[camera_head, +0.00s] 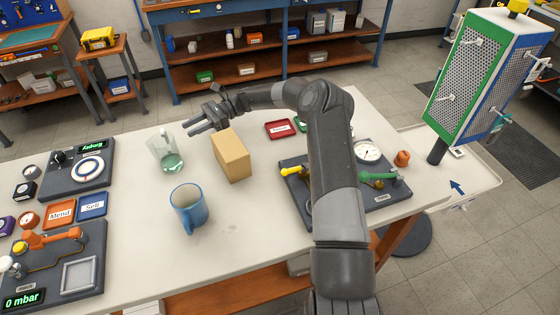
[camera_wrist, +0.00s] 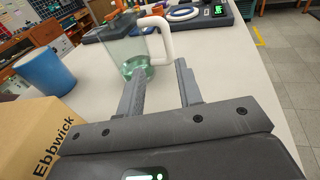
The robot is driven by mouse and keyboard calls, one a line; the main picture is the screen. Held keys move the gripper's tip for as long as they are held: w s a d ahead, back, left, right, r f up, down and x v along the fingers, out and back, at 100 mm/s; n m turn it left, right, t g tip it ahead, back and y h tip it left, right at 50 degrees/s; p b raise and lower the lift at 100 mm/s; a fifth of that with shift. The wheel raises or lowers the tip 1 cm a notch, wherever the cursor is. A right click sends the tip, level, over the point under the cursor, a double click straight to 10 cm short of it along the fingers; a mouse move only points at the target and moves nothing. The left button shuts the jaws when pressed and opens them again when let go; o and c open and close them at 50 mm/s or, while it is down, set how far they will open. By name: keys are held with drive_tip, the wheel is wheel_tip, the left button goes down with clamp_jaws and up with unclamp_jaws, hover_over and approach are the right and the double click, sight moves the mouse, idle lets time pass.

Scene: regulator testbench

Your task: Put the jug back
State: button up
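The jug (camera_head: 170,160) is clear, with a little greenish liquid at the bottom. It stands upright on the white table, left of the cardboard box. In the wrist view the jug (camera_wrist: 130,50) shows its white handle (camera_wrist: 160,40) just beyond my fingertips. My gripper (camera_head: 190,128) is open and empty, low over the table to the right of the jug. In the wrist view its two fingers (camera_wrist: 158,75) point towards the handle, apart from it. A dark unit (camera_head: 66,178) at the left has a round white and blue plate (camera_head: 88,169) and a display reading "Empty".
The cardboard box (camera_head: 231,155) stands close beside my gripper; its side reads "Ebbwick" in the wrist view. A blue mug (camera_head: 188,208) stands nearer the front. Mend and Sell trays (camera_head: 75,208) lie left. The table between jug and dark unit is clear.

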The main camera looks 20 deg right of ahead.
sight(174, 143)
drive_tip(key=s+r+n+h, duration=0.1)
drive_tip(key=s+r+h, duration=0.1)
drive_tip(key=s+a+r+n+h, duration=0.1)
drive_tip(key=s+r+n+h, duration=0.1)
drive_tip(key=s, duration=0.1)
drive_tip(key=s+r+n+h, duration=0.1)
drive_tip(key=s+r, duration=0.2)
drive_tip(key=shift+s+a+t+h, duration=0.1)
drive_tip(key=shift+a+t+h, duration=0.2)
drive_tip(key=shift+h, duration=0.1)
drive_tip(key=s+d+r+n+t+h, duration=0.3)
drive_tip(key=s+d, duration=0.3)
drive_tip(key=s, duration=0.5)
drive_tip(key=s+d+r+n+t+h, duration=0.3)
drive_tip(key=s+d+r+n+h, duration=0.1)
drive_tip(key=s, duration=0.7)
drive_tip(key=s+d+r+n+t+h, duration=0.3)
drive_tip(key=s+d, duration=0.5)
drive_tip(key=s, duration=0.4)
wheel_tip(174, 143, up, 2)
drive_tip(key=shift+d+r+t, duration=0.15)
drive_tip(key=shift+d+t, duration=0.1)
drive_tip(key=shift+t, duration=0.25)
